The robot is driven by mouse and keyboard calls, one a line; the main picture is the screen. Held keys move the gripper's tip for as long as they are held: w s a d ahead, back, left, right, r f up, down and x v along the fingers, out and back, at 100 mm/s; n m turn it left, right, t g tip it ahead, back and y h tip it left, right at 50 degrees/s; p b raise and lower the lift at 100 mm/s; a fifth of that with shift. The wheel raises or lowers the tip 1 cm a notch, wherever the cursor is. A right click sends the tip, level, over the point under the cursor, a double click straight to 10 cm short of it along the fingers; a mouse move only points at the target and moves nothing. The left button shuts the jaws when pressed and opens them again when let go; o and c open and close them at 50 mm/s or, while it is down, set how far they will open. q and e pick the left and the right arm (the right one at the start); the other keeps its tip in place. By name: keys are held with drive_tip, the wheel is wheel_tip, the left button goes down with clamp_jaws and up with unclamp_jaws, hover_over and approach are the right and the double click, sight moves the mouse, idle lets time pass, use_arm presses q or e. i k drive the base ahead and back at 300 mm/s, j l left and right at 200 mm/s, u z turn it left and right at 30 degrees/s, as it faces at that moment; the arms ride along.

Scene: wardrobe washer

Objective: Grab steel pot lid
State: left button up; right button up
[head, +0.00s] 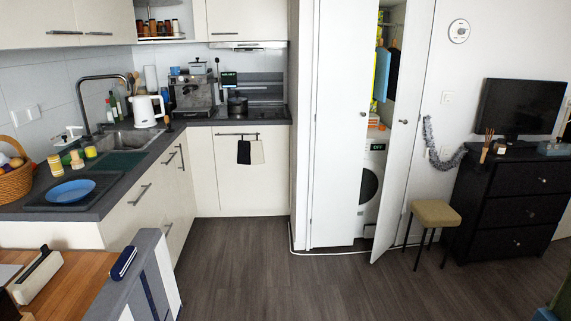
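A small steel pot (237,108) stands on the dark stove top in the back corner of the kitchen. Its steel lid (237,98) appears to sit on top of it, small in the picture, so the knob and rim are hard to make out. Neither of my grippers shows in the head view.
An espresso machine (192,93) and a white kettle (148,110) stand left of the pot. A wooden table (75,262) is at the near left. A wardrobe door (405,130) stands ajar, a stool (435,213) beside it. The middle floor (270,265) is clear.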

sight(234, 99)
drive_tip(key=i+z, duration=0.2)
drive_tip(key=i, duration=2.05)
drive_tip(key=i+j+u, duration=0.25)
drive_tip(key=i+u, duration=0.15)
drive_tip(key=i, duration=0.25)
drive_tip(key=i+u, duration=0.4)
drive_tip(key=i, duration=0.3)
drive_tip(key=i+l+u, duration=0.15)
drive_tip(key=i+u, duration=0.25)
drive_tip(key=i, duration=0.3)
drive_tip(key=i+z, duration=0.1)
drive_tip(key=i, duration=0.5)
drive_tip(key=i+j+z, duration=0.1)
drive_tip(key=i, duration=0.5)
drive_tip(key=i+j+z, duration=0.1)
drive_tip(key=i, duration=0.5)
drive_tip(key=j, duration=0.05)
